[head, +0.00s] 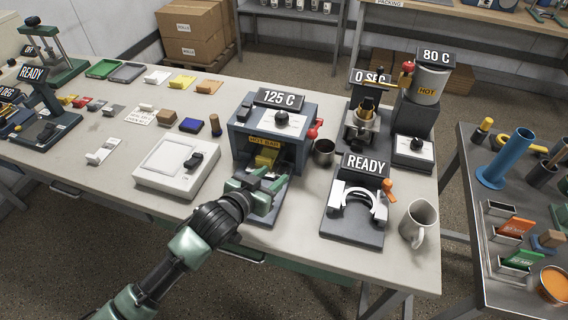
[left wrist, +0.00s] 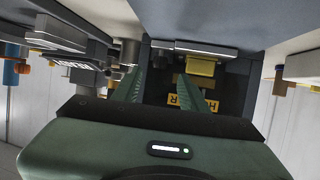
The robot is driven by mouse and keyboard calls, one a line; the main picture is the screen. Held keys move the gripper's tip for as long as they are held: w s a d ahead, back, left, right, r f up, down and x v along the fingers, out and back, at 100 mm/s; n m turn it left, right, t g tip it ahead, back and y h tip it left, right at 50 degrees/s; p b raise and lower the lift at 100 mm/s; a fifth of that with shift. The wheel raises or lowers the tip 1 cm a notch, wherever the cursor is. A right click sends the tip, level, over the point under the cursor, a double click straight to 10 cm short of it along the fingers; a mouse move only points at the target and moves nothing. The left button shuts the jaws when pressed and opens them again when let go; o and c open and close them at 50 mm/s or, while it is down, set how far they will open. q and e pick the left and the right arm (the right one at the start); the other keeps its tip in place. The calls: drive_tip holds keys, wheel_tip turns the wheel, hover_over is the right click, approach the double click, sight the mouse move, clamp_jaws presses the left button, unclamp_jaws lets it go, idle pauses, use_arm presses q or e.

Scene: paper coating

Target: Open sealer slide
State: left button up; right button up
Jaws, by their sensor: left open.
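The sealer (head: 305,135) is a blue-grey box machine with a "125 C" sign and a yellow "HOT BAR" label. A yellow part (head: 267,157) shows inside its open front, and a grey plate (head: 268,214) extends out at the front. My left gripper (head: 264,182) is open in front of this opening, above the plate, and partly covers it. In the left wrist view, the fingers (left wrist: 162,88) are apart, pointing into the dark opening. A yellow block (left wrist: 203,66) with a grey piece lies near the right finger. Whether a finger touches it, I cannot tell. My right gripper is out of view.
A white flat device (head: 160,168) stands left of the sealer. A "READY" clamp fixture (head: 340,222) and a white mug (head: 419,223) stand farther right. The table front between is clear.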

sight(283, 168)
use_arm(q)
drive_tip(key=x, duration=0.4)
drive_tip(key=shift+w+d, duration=0.1)
drive_tip(key=shift+w, duration=0.05)
drive_tip(key=shift+x, duration=0.8)
drive_tip(key=shift+f, duration=0.15)
drive_tip(key=shift+c, duration=0.3)
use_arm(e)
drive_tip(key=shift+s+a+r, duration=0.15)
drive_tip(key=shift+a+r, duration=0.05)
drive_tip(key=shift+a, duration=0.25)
use_arm(q)
clamp_jaws()
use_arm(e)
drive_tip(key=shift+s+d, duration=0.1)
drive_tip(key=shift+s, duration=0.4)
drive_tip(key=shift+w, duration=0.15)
